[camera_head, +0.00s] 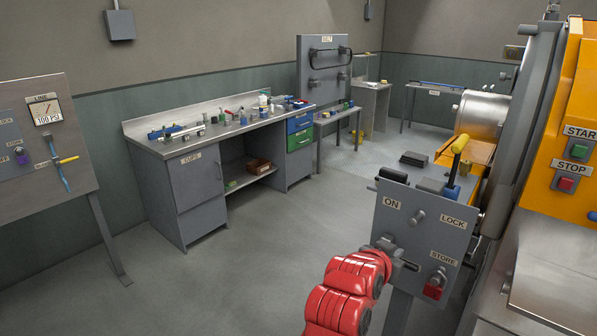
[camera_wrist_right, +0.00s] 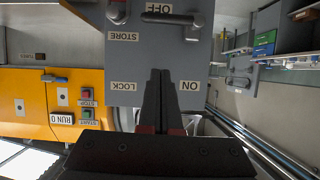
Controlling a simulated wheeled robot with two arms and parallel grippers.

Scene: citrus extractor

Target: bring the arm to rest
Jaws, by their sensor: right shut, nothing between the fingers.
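My right arm is red and comes up from the bottom in the head view. Its gripper (camera_head: 402,262) is in front of the lower left of a grey panel (camera_head: 421,240) labelled ON, LOCK and STORE. In the upside-down right wrist view the dark fingers (camera_wrist_right: 160,75) are together, with nothing between them. They overlap the panel (camera_wrist_right: 140,60) beside the ON label; whether they touch it is hard to tell. A metal lever (camera_wrist_right: 172,18) crosses the panel near the OFF label. A red lock (camera_head: 433,289) hangs below STORE. My left gripper is not in view.
An orange machine (camera_head: 569,150) with START and STOP buttons stands at the right. A workbench (camera_head: 200,190) with tools stands along the back wall, and a gauge board (camera_head: 35,180) at the left. The floor (camera_head: 250,270) between them is clear.

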